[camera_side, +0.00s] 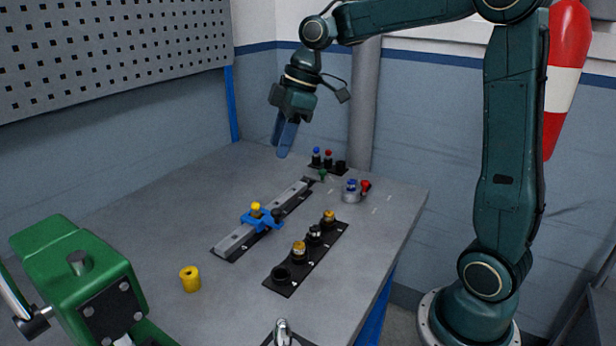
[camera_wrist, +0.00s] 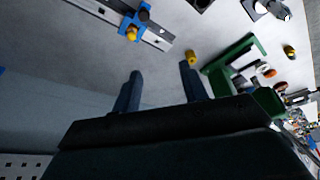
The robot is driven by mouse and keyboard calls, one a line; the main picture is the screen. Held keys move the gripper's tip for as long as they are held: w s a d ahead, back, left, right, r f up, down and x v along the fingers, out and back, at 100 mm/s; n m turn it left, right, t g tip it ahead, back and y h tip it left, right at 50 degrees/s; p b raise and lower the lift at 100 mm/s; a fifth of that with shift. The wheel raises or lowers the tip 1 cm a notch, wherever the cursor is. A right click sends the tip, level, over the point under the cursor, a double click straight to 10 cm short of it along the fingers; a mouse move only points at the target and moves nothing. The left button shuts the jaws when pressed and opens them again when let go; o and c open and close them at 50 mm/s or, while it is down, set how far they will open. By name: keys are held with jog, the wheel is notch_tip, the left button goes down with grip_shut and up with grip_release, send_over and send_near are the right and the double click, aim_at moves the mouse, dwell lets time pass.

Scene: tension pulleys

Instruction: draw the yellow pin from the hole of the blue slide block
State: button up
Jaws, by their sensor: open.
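The blue slide block (camera_side: 270,223) sits on a grey metal rail in the middle of the table. The yellow pin (camera_side: 256,207) stands in it with its head showing on top; its lower part is hidden. In the wrist view the block (camera_wrist: 144,14) and the pin's yellow head (camera_wrist: 131,35) are at the top, beyond the fingertips. My gripper (camera_side: 283,152) hangs above the far end of the table, well apart from the pin, fingers pointing down. In the wrist view my gripper (camera_wrist: 160,69) has its two fingers spread with nothing between them.
A yellow cylinder (camera_side: 190,279) stands front left, near a green vise (camera_side: 75,275). A black strip (camera_side: 322,258) with several sockets and fittings lies right of the rail (camera_side: 236,240).

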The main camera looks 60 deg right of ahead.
aim_at(257, 202)
jog(key=w+d+f+n+g+y, duration=0.1)
jog(key=w+d+f+n, duration=0.3)
jog(key=w+d+f, duration=0.2)
jog(key=shift+w, duration=0.4)
jog(key=x, duration=1.3)
jog(key=shift+a+f, duration=0.25)
jog(key=shift+a, duration=0.1)
grip_shut()
